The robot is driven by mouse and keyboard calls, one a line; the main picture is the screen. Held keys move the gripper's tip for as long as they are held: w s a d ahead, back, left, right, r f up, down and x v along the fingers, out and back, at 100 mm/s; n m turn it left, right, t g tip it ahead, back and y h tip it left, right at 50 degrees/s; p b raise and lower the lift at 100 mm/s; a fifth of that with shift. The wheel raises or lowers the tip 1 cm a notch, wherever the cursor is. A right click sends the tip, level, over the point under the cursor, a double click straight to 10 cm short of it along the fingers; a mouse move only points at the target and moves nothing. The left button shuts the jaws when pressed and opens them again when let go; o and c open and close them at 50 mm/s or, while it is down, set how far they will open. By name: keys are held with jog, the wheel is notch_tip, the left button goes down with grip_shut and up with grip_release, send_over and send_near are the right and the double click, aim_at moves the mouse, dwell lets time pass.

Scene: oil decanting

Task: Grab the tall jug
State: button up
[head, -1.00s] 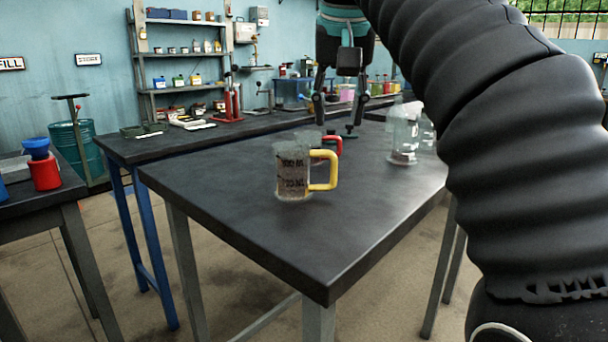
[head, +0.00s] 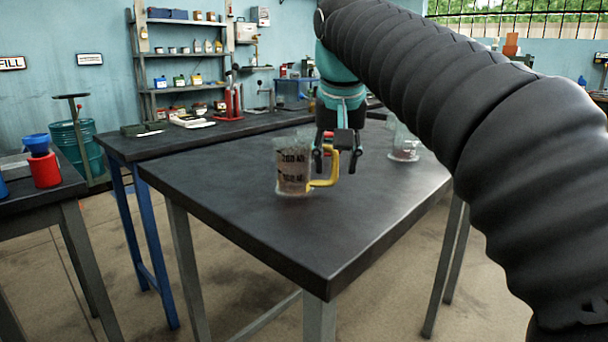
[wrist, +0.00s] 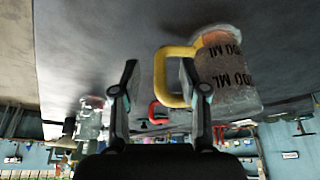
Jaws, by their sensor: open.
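A clear jug with black volume marks and a yellow handle (head: 294,172) stands upright on the dark table, its handle pointing right. It also shows upside down at the upper right of the wrist view (wrist: 228,72). My gripper (head: 336,168) is open and empty, pointing down beside the handle. In the wrist view, the handle's outer bar shows between my two fingers (wrist: 158,68), and the right finger overlaps the handle's opening. I cannot tell whether a finger touches it. A second jug with a red handle (wrist: 156,113) stands behind, mostly hidden in the head view.
Clear vessels (head: 405,148) stand to the right on the same table (head: 230,215). The table's front half is bare. A side bench (head: 150,147) runs behind it. A red container with a blue funnel (head: 44,170) stands on another table at left.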

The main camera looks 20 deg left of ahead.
jog(key=shift+x, duration=1.25)
grip_shut()
jog(key=shift+r, duration=0.1)
jog(key=shift+r+p, duration=0.65)
jog(key=shift+r, duration=1.4)
jog(key=d+r, duration=0.6)
jog(key=d, duration=0.5)
jog(key=shift+d+r, duration=0.25)
jog(key=shift+r, duration=0.1)
